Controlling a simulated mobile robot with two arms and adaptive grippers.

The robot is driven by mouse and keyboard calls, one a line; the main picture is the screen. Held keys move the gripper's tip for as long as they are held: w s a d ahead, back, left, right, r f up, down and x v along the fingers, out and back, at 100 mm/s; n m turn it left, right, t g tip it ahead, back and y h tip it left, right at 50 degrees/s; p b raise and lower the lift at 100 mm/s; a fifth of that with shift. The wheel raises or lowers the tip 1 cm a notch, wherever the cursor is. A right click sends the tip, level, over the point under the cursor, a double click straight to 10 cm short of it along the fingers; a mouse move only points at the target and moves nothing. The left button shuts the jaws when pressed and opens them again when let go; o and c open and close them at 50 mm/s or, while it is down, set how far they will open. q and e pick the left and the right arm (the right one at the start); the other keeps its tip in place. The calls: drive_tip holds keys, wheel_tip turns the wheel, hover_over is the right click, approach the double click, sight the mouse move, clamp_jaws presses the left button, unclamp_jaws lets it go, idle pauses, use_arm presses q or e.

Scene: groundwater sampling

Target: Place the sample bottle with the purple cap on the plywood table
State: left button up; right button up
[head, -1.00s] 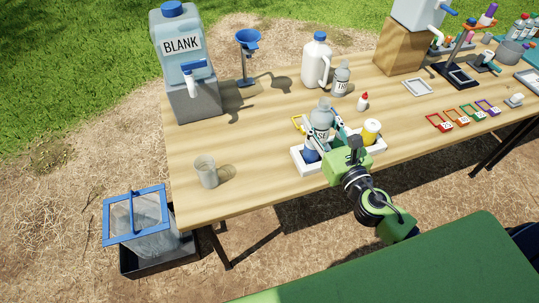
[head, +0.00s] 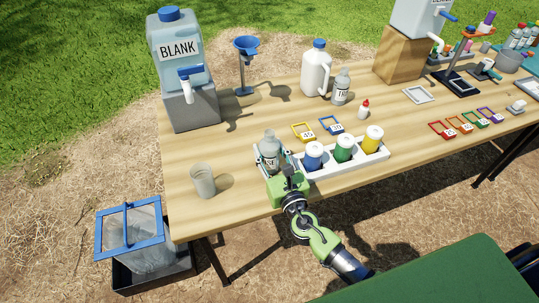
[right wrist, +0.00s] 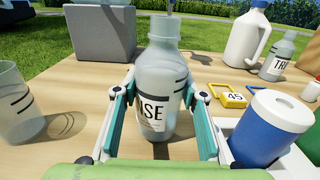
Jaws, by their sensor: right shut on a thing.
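My right gripper (head: 271,160) is shut around a clear, grey-tinted bottle (head: 269,147) with a partly hidden label ending in "NSE". In the right wrist view the bottle (right wrist: 160,90) is upright between the teal finger pads. Its base is at or close to the plywood table (head: 225,165); I cannot tell whether it touches. A small purple-topped thing (head: 487,18) shows at the far right end, by an orange-topped stand; it is too small to identify surely as the purple-capped sample bottle. My left gripper is not in view.
A clear beaker (head: 203,180) stands left of the held bottle. A white tray (head: 356,162) with blue, green and yellow containers is right of it. The table's left middle is clear.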

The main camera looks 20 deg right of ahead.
drive_tip(key=shift+f, duration=0.3)
drive_tip(key=shift+f, duration=0.1)
drive_tip(key=o, duration=1.1)
